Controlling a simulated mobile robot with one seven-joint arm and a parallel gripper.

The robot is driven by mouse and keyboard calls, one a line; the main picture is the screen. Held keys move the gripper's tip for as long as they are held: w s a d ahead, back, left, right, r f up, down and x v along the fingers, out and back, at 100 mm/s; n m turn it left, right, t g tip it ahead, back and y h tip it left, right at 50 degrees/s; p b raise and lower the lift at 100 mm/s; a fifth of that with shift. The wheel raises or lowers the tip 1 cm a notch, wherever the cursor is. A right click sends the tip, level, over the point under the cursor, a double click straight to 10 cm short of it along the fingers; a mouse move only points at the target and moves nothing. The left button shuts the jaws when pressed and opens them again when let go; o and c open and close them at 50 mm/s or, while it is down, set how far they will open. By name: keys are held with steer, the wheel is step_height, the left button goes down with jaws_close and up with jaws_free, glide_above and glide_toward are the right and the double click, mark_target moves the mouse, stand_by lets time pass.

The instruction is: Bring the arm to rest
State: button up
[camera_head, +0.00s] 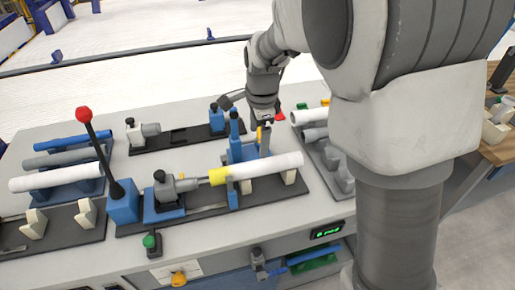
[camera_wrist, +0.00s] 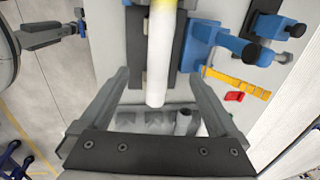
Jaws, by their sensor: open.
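My gripper (camera_head: 263,128) is above the workbench in the head view, near the back side of the white pipe. In the wrist view my gripper (camera_wrist: 160,78) has its two fingers spread wide, with nothing held. The white pipe (camera_head: 268,165) with a yellow end (camera_head: 218,176) lies on a dark fixture plate with blue parts. In the wrist view the white pipe (camera_wrist: 160,65) shows between the fingers, apart from both. My arm is bent over the right part of the bench and hides some of it.
A rack at left (camera_head: 57,178) holds white, grey and blue pipes. A grey rack (camera_head: 325,155) with more pipes stands right of the fixture. A lever with a red knob (camera_head: 83,114) rises at the left. A wooden table (camera_head: 500,150) is at far right.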

steer(key=s+d+r+n+t+p, duration=0.1)
steer(key=s+d+r+n+t, duration=0.1)
steer(key=s+d+r+n, duration=0.65)
steer(key=s+d+r+n+t, duration=0.1)
steer(key=s+d+r+n, duration=0.1)
steer(key=s, duration=0.5)
steer(key=s+d+r+n, duration=0.2)
steer(key=s+d+n, duration=0.1)
steer(key=s, duration=0.4)
steer(key=shift+s+r+n+t+p, duration=0.3)
steer(key=shift+s+r+n+t, duration=0.1)
steer(key=shift+n, duration=0.25)
steer(key=shift+w+d, duration=0.1)
steer(key=shift+c, duration=0.2)
